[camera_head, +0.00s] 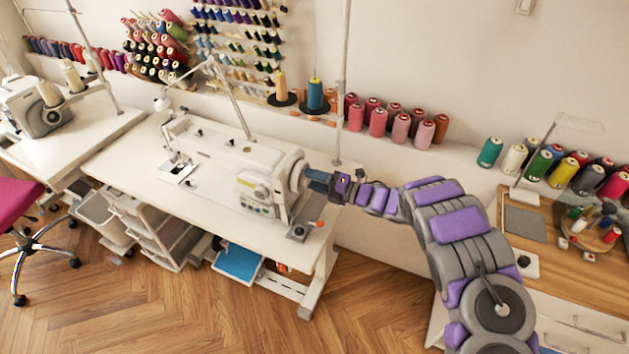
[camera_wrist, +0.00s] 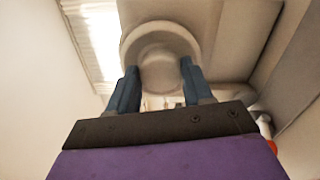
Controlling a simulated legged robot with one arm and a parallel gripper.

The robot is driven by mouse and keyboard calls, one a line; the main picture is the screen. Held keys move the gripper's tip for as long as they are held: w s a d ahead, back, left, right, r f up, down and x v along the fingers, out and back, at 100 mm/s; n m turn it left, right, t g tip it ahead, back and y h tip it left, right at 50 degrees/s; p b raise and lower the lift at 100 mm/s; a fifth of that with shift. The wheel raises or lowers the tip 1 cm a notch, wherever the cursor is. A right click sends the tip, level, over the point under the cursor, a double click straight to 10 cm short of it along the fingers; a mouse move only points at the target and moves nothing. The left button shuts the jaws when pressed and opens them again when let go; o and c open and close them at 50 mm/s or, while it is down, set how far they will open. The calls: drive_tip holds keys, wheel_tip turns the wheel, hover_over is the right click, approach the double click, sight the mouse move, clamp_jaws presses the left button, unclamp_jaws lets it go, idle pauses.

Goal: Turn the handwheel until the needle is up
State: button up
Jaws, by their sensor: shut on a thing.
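The white sewing machine (camera_head: 225,160) stands on a white table. Its handwheel (camera_head: 296,172) is at the machine's right end, and in the wrist view the round, pale handwheel (camera_wrist: 160,50) fills the upper middle. My gripper (camera_head: 310,178) reaches it from the right, and its two blue fingers (camera_wrist: 157,85) lie on either side of the wheel's hub, shut on it. The needle area (camera_head: 179,165) is at the machine's left end. The needle is too small to tell whether it is up or down.
The white sewing table (camera_head: 130,158) has free room left of the machine. Thread cones (camera_head: 378,122) line the ledge behind my arm. A wooden table (camera_head: 560,262) is at the right.

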drive_tip(key=shift+s+f, duration=0.2)
drive_tip(key=shift+f, duration=0.2)
drive_tip(key=o, duration=1)
drive_tip(key=shift+w+r, duration=0.1)
drive_tip(key=shift+r, duration=0.1)
drive_tip(key=shift+o, duration=0.2)
drive_tip(key=shift+d, duration=0.15)
drive_tip(key=p+v, duration=0.2)
drive_tip(key=v, duration=1.5)
drive_tip(key=shift+d, duration=0.1)
